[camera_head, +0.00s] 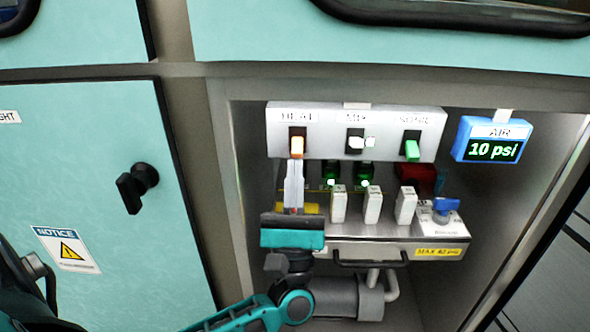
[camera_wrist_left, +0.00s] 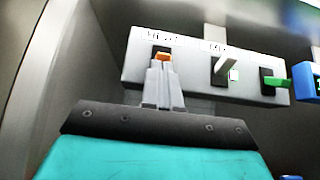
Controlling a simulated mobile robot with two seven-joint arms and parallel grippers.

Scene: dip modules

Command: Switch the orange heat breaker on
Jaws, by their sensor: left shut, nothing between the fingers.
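The orange heat breaker (camera_head: 297,147) sits under the HEAT label on the light grey panel (camera_head: 375,118). Its orange lever also shows in the left wrist view (camera_wrist_left: 162,56), just beyond the fingertips. My left gripper (camera_head: 294,166) is shut and empty, pointing up, with its tips right below the orange lever. In the left wrist view the closed fingers (camera_wrist_left: 160,68) overlap the lower part of the breaker. I cannot tell whether they touch it. My right gripper is not in view.
A white breaker (camera_head: 356,142) and a green breaker (camera_head: 412,149) sit to the right on the same panel. Below are several white modules (camera_head: 372,204), a blue valve (camera_head: 445,206) and a black handle (camera_head: 370,262). A blue AIR display (camera_head: 490,139) reads 10 psi.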

